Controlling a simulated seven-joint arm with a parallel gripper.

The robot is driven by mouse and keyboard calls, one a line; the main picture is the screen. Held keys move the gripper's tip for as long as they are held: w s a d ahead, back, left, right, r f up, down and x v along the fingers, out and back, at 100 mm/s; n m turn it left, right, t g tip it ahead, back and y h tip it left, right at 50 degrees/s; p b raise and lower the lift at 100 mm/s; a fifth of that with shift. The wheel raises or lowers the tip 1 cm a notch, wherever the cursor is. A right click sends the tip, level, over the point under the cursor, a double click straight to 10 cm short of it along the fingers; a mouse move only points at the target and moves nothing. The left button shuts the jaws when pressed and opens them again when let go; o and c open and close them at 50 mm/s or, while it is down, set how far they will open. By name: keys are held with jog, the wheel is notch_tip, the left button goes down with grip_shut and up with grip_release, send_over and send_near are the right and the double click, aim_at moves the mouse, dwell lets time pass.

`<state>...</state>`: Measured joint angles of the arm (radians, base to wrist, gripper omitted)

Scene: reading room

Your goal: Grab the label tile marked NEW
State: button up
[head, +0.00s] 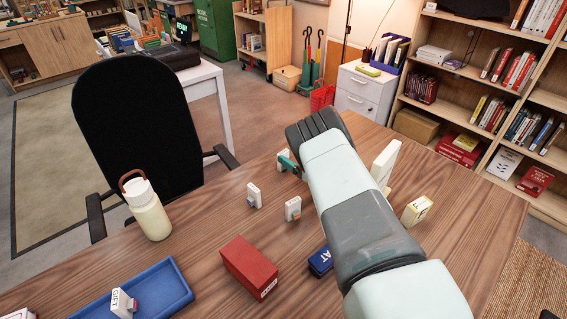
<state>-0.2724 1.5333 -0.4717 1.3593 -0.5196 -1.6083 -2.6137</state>
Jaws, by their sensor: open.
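I cannot read the word NEW on any piece. Small pale upright tiles stand on the table: one left of my arm (254,195), one nearer the arm (293,208), both with markings too small to read. My arm reaches in from the lower right. My gripper (291,163) is mostly hidden behind the wrist; a teal part beside it seems to be a finger, and the jaws are open. A pale piece (282,168) shows beside the teal part, partly covered; I cannot tell if they touch.
A blue tray (178,283) holds a tile marked GIFT (122,304). A red block (248,268), a blue block (321,262), a cream block (417,210), a tall white piece (384,163) and a bottle (148,211) stand around. A black chair (138,130) is behind the table.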

aim_at(285, 155)
notch_tip(285, 155, down, 2)
jog(key=shift+f, duration=0.1)
jog(key=shift+w+a, duration=0.1)
jog(key=x, duration=0.4)
jog(key=shift+w+a, duration=0.25)
jog(key=shift+a, duration=0.05)
jog(key=shift+c, duration=0.4)
jog(key=c, duration=1)
